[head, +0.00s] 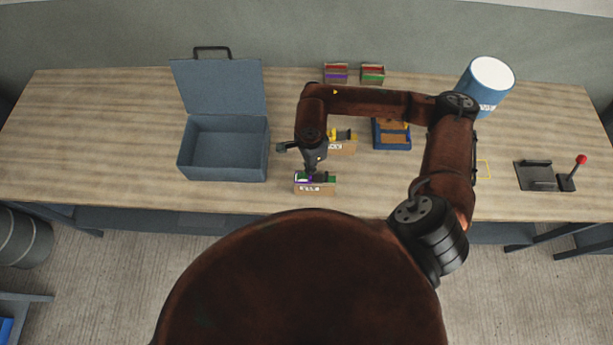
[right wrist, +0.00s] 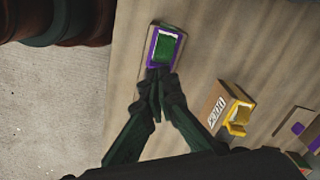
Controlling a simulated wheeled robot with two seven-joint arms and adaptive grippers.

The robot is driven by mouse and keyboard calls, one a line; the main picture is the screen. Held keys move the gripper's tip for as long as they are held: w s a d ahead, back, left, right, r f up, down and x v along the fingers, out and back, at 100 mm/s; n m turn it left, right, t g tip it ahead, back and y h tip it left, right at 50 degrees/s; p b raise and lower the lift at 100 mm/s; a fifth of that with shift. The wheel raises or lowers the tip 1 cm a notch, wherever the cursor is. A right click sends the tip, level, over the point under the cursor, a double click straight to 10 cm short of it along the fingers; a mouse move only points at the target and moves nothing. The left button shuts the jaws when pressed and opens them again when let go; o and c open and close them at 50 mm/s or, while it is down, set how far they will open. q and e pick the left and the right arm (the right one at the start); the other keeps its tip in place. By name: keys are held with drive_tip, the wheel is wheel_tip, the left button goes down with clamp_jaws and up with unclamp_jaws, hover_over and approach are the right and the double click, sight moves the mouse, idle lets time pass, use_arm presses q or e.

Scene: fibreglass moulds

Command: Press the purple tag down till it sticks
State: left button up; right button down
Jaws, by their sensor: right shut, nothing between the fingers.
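A small cardboard box (head: 316,188) with a printed front stands near the table's front edge. Purple shows on its top at the left, the purple tag (head: 302,180), with green beside it. In the right wrist view the purple tag (right wrist: 153,50) shows as a purple border around a white-edged green patch (right wrist: 167,48). My right gripper (head: 311,172) is shut and empty, pointing down over the box. In the right wrist view its fingertips (right wrist: 158,74) are at the near end of the purple; I cannot tell if they touch it. My left gripper is not in view.
Behind stands a box with a yellow piece (head: 344,136), and a blue tray (head: 392,146) to its right. An open grey case (head: 223,150) is at left. A blue drum (head: 486,85) and a red-knobbed lever device (head: 546,176) are at right.

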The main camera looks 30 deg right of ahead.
drive_tip(key=shift+f+b, duration=1)
drive_tip(key=shift+f, duration=0.05)
idle(0.9)
idle(0.4)
drive_tip(key=shift+r+p, duration=1.35)
drive_tip(key=shift+r, duration=2.2)
